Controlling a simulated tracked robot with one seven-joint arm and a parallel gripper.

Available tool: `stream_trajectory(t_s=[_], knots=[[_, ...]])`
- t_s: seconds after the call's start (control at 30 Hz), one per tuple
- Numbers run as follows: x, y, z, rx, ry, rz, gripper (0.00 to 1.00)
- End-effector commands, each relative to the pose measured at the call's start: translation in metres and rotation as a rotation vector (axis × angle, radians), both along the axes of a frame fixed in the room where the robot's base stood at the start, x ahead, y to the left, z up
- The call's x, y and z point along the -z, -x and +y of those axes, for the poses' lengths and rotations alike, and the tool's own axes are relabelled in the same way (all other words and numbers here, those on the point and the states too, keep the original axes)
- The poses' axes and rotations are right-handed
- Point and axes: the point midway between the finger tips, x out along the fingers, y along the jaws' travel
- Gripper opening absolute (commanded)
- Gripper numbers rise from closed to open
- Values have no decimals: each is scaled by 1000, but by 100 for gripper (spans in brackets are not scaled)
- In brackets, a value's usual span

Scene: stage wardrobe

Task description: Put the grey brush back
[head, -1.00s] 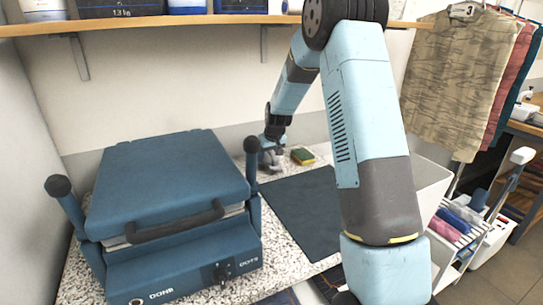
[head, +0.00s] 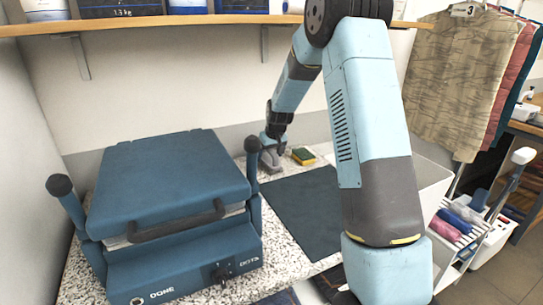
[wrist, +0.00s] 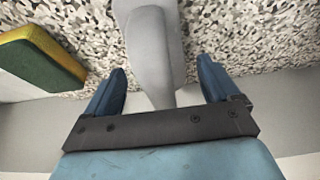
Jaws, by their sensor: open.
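The grey brush (wrist: 152,45) lies on the speckled counter, and in the wrist view its smooth grey body runs up between the fingers. It also shows small in the head view (head: 270,161), partly hidden by my gripper. My gripper (wrist: 163,85) is open, with one blue finger on each side of the brush and visible gaps to both. It points down at the brush near the back wall; in the head view (head: 272,150) it is small and dark.
A yellow and green sponge (head: 303,156) lies just right of the brush. A dark mat (head: 305,215) lies in front. A blue press (head: 170,205) stands at left, its post close to my gripper. A shelf (head: 200,22) runs above.

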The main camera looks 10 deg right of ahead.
Motion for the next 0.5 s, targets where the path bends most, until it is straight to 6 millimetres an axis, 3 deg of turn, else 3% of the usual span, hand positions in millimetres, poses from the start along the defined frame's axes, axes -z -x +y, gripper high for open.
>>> stream_trajectory(t_s=[0.5], knots=[[-84, 33, -7, 0, 0, -3, 89]])
